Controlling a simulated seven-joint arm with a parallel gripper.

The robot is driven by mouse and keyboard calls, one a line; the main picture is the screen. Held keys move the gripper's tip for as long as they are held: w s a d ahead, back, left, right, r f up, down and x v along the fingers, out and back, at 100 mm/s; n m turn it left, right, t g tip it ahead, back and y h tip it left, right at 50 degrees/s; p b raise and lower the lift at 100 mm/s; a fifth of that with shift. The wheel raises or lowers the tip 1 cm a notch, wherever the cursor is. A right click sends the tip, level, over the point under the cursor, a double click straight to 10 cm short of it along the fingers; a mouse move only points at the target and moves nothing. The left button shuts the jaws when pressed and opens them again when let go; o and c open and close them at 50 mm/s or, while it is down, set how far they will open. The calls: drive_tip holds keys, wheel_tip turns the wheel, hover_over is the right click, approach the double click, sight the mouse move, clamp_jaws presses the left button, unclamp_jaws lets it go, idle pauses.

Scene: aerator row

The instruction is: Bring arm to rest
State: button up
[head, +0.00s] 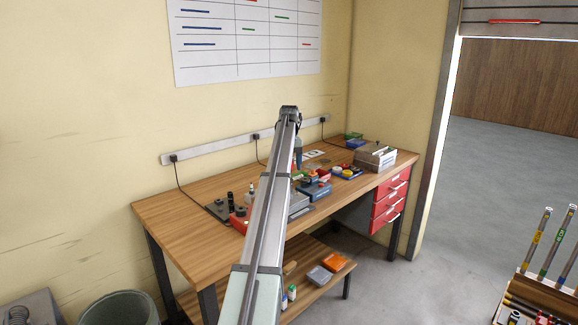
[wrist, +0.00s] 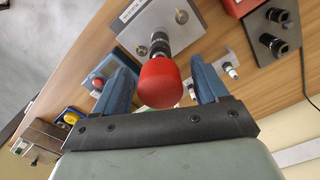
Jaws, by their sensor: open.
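My arm (head: 268,200) reaches out over the wooden workbench (head: 185,232) in the head view and hides part of it. My gripper (wrist: 161,68) is open in the wrist view, its two blue fingers spread apart. A red round knob (wrist: 160,84) on a metal stem shows between the fingers, with a gap on each side. The stem rises from a grey metal plate (wrist: 195,25) with a white label. Whether the knob lies level with the fingertips or beyond them, I cannot tell. Nothing is held.
Small parts and boxes crowd the bench, including a grey box (head: 375,158) near its right end. Red drawers (head: 390,200) hang below. A dark plate with black fittings (wrist: 275,32) lies near the knob. The bench's front left is bare. A bin (head: 118,308) stands on the floor.

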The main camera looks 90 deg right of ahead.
drive_tip(key=m, duration=0.3)
drive_tip(key=shift+m, duration=0.4)
drive_tip(key=m, duration=0.4)
drive_tip(key=shift+r, duration=0.15)
drive_tip(key=shift+c, duration=0.4)
clamp_jaws()
drive_tip(key=n, duration=0.5)
drive_tip(key=shift+n, duration=2.9)
